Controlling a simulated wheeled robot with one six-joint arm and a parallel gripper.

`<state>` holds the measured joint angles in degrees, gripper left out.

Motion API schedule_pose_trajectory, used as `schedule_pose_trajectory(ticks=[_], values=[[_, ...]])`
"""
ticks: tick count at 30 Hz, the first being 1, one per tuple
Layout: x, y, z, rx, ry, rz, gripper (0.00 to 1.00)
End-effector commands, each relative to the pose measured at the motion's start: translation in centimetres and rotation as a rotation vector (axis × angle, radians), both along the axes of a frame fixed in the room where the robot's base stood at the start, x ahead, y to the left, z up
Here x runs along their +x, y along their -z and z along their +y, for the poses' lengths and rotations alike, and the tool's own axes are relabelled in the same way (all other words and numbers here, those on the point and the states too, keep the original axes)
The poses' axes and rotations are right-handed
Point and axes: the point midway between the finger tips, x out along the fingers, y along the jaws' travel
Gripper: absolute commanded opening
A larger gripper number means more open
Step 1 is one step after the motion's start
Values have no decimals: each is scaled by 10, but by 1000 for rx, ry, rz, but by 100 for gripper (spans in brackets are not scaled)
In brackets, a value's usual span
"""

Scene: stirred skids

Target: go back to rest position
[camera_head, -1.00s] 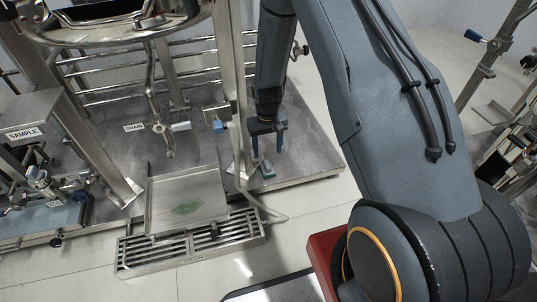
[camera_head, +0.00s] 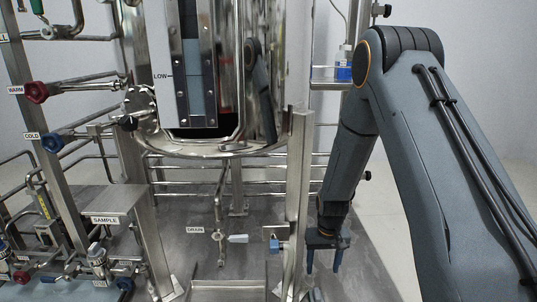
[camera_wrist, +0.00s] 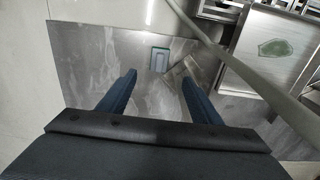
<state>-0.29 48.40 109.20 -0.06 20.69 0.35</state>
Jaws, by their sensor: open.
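My gripper (camera_head: 323,262) hangs fingers down to the right of a steel post in the head view. Its two blue fingers are apart with nothing between them. In the wrist view my gripper (camera_wrist: 158,88) is also open and empty, above the grey metal skid floor (camera_wrist: 85,60). A small green and grey block (camera_wrist: 159,59) lies on that floor beyond the fingertips, apart from them.
A shiny steel tank (camera_head: 225,150) stands left of my arm. The steel post (camera_head: 297,200) is close beside my gripper. Valves (camera_head: 50,143) line the left.

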Motion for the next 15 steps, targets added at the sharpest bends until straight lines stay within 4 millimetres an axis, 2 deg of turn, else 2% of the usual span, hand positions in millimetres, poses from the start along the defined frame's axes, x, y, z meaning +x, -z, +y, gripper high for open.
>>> schedule_pose_trajectory(ticks=[1, 6, 15], values=[[-4, -22, 0, 0, 0, -17, 59], [-30, -83, 0, 0, 0, -57, 59], [-94, -167, -1, 0, 0, -127, 59]])
